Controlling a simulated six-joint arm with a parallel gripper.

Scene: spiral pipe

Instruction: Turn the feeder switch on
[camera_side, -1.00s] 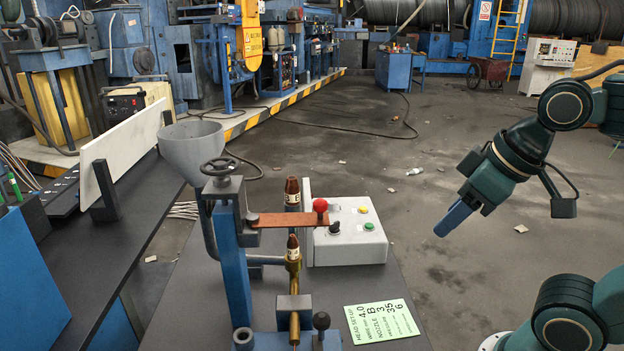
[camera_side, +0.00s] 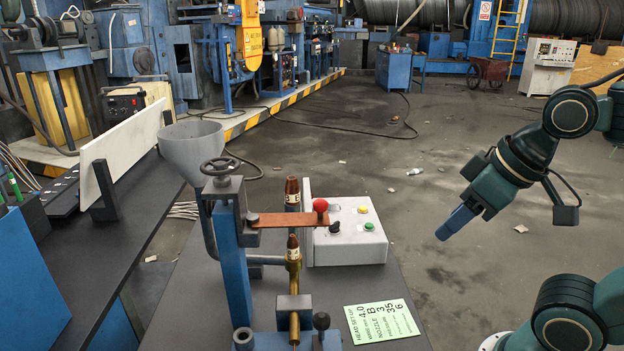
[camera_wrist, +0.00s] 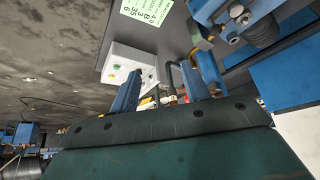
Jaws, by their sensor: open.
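A white control box (camera_side: 352,250) stands on the dark bench, with a black switch knob (camera_side: 335,227), a green button (camera_side: 369,226) and a yellow button (camera_side: 363,209) on its top. No label tells which one is the feeder switch. The box also shows in the wrist view (camera_wrist: 128,60), where the black knob is not clear. My gripper (camera_side: 446,230) is in the air right of the box, well apart from it, pointing down and left. In the wrist view its blue fingers (camera_wrist: 168,66) are spread, with nothing held between them.
A blue stand (camera_side: 231,262) with a grey funnel (camera_side: 192,150) and handwheel is left of the box. A brown lever (camera_side: 275,220) with a red knob (camera_side: 320,205) reaches over the box's near left side. A green card (camera_side: 381,320) lies in front. The air between gripper and box is clear.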

